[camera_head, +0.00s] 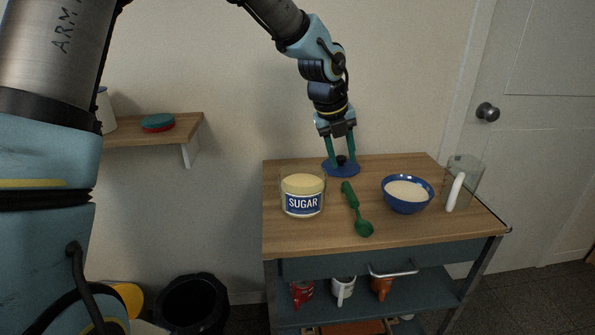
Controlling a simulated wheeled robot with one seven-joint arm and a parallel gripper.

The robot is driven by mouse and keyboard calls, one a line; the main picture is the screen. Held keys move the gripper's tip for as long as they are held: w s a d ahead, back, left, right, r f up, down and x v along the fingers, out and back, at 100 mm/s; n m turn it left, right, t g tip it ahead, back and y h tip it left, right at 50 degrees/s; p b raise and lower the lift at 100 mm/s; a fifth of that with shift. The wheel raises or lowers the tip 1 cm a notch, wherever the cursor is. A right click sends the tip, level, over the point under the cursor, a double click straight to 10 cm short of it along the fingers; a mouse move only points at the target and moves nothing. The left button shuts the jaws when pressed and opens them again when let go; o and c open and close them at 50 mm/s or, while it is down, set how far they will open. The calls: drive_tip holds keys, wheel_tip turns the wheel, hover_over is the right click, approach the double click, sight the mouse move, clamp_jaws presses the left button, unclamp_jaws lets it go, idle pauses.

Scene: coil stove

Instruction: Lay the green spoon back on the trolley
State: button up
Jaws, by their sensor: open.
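The green spoon (351,196) lies on the wooden top of the trolley (285,237), between the sugar jar and the blue bowl. Its handle points to the back and its scoop end is toward the front edge. My gripper (340,157) is open above the back of the trolley, behind the spoon and apart from it. Its two fingers point down at a blue lid (329,170) with a dark knob. The fingertips appear on either side of the knob; I cannot tell whether they touch the lid.
The sugar jar (303,205) stands left of the spoon. The blue bowl (407,205) with white contents and a clear jug (468,176) with a white handle stand to the right. The front left of the top is clear.

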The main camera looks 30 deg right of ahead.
drive_tip(key=w+a+f+n+t+y, duration=0.1)
drive_tip(key=w+a+n, duration=0.3)
drive_tip(key=a+n, duration=0.65)
drive_tip(key=w+a+n+y, duration=0.25)
drive_tip(key=a+n, duration=0.55)
drive_tip(key=a, duration=0.6)
drive_tip(key=s+a+n, duration=0.3)
drive_tip(key=a+n, duration=0.7)
drive_tip(key=s+a+n, duration=0.2)
drive_tip(key=a+n, duration=0.8)
drive_tip(key=a, duration=0.1)
drive_tip(key=shift+s+a+f, duration=0.2)
drive_tip(key=shift+s+f, duration=0.2)
